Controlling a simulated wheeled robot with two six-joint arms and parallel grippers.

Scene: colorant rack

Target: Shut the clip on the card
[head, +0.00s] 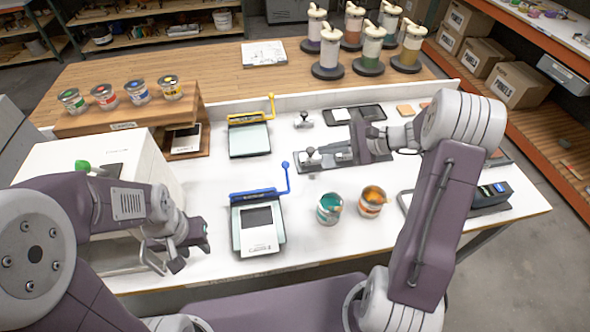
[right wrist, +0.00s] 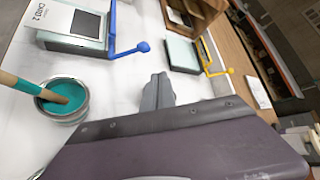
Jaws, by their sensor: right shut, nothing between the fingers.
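A white card with a dark square (head: 258,238) lies on a pale board with a blue clip (head: 258,194) across its far edge. The clip's blue lever stands up at the right end, with a round knob (head: 285,165) on top. In the right wrist view the card (right wrist: 62,18) is at top left and the knob (right wrist: 142,46) is near the fingers. My right gripper (head: 308,158) is shut and empty, to the right of the knob and apart from it; it also shows in the right wrist view (right wrist: 157,88). My left gripper (head: 192,252) is open and empty, left of the card.
A second board with a yellow clip (head: 250,120) stands behind. Open tins of teal (head: 329,208) and orange (head: 372,201) paint stand right of the card. A white box (head: 95,165) is at left. Free white tabletop lies between the clip boards and the tins.

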